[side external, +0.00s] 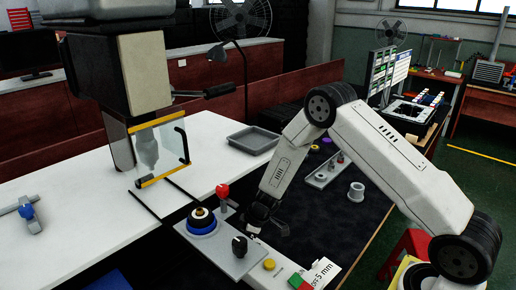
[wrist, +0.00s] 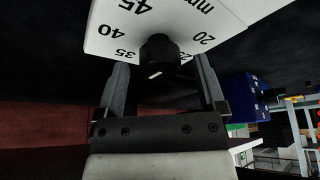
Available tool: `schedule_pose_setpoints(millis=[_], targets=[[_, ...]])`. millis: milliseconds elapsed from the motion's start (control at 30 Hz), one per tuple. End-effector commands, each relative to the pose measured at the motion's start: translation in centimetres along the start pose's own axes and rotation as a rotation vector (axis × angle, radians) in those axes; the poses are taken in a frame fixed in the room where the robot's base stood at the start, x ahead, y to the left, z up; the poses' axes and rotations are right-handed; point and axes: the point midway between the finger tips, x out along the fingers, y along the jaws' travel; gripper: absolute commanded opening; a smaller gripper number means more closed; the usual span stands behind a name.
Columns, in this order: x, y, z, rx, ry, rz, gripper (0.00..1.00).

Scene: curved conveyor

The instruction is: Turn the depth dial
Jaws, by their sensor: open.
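The depth dial is a black knob (wrist: 160,48) on a white plate (wrist: 105,30) marked with numbers and "mm" in the wrist view. My gripper (wrist: 161,66) is open, with one finger on each side of the knob. Gaps show between the fingers and the knob, and a small pale mark is on the knob's near edge. In the side external view my gripper (side external: 268,222) is low beside the grey control panel (side external: 215,255); I cannot make out the numbered scale there.
The panel carries a blue-based black and yellow button (side external: 202,221), a red-topped lever (side external: 222,192), a black knob (side external: 239,246) and a yellow button (side external: 269,264). A grey tray (side external: 253,138) lies behind. A clear guard (side external: 160,150) stands on the left.

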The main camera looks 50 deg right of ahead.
Motion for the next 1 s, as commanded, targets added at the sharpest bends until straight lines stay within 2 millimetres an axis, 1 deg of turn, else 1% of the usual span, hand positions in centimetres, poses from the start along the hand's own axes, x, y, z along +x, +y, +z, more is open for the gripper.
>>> schedule_pose_setpoints(millis=[100,367,400,467,500,567,600,633,667,867,1000], targets=[[0.31,-0.01,0.00,0.000,0.000,0.000,0.89],[0.34,0.00,0.00,0.000,0.000,0.000,0.89],[0.33,-0.01,0.00,0.000,0.000,0.000,0.76],[0.33,-0.01,0.00,0.000,0.000,0.000,0.57],[0.32,0.00,0.00,0.000,0.000,0.000,0.45],[0.32,0.00,0.01,0.000,0.000,0.000,0.26],[0.31,0.00,0.00,0.000,0.000,0.000,0.13],[0.31,0.00,0.01,0.000,0.000,0.000,0.03],[0.31,0.00,0.01,0.000,0.000,0.000,0.00],[0.31,-0.03,-0.01,0.019,0.000,0.009,0.00],[0.31,-0.10,-0.04,0.077,0.000,0.033,0.00]])
